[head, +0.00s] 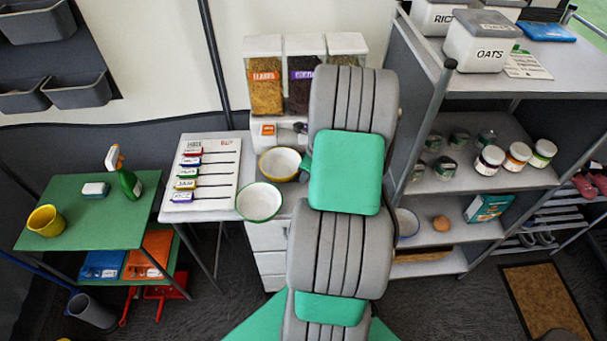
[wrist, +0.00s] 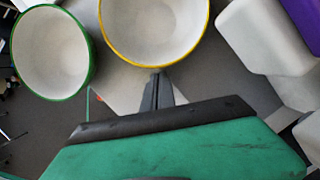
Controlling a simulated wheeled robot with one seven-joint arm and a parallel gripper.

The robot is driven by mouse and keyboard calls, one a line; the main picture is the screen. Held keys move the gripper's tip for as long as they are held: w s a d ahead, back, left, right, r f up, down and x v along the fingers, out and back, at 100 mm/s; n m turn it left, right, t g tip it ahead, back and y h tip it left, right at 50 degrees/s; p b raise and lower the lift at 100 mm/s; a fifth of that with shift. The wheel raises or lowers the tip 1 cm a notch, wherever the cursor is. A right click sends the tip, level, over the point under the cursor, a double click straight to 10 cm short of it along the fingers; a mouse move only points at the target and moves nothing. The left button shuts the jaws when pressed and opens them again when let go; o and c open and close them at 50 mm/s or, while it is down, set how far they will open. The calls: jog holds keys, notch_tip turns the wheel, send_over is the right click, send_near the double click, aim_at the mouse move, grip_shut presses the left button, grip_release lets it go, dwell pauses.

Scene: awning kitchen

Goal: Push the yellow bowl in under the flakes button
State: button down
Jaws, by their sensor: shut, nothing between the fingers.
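The yellow-rimmed white bowl (head: 279,164) stands upright on the counter, just in front of the dispenser base and slightly right of the flakes button area (head: 268,130). The flakes container (head: 265,90) with an orange label is the leftmost of three. In the wrist view the yellow bowl (wrist: 153,28) is at the top centre. My gripper (wrist: 157,78) is shut and empty, its tips close to the bowl's near rim; I cannot tell whether they touch. In the head view my arm hides the gripper's fingers and the counter to the right of the bowl.
A green-rimmed bowl (head: 260,201) stands left and nearer, at the counter's front edge; it also shows in the wrist view (wrist: 50,52). A white board with coloured sliders (head: 205,172) lies to the left. Grey shelves (head: 450,180) stand to the right of my arm.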

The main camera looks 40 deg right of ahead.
jog(key=s, duration=0.1)
jog(key=s+d, duration=0.1)
jog(key=s+r, duration=0.1)
jog(key=shift+s+d, duration=0.2)
jog(key=shift+d, duration=0.15)
jog(key=a+v, duration=0.1)
jog(key=v, duration=0.8)
jog(key=shift+d+b, duration=0.3)
jog(key=shift+b, duration=0.05)
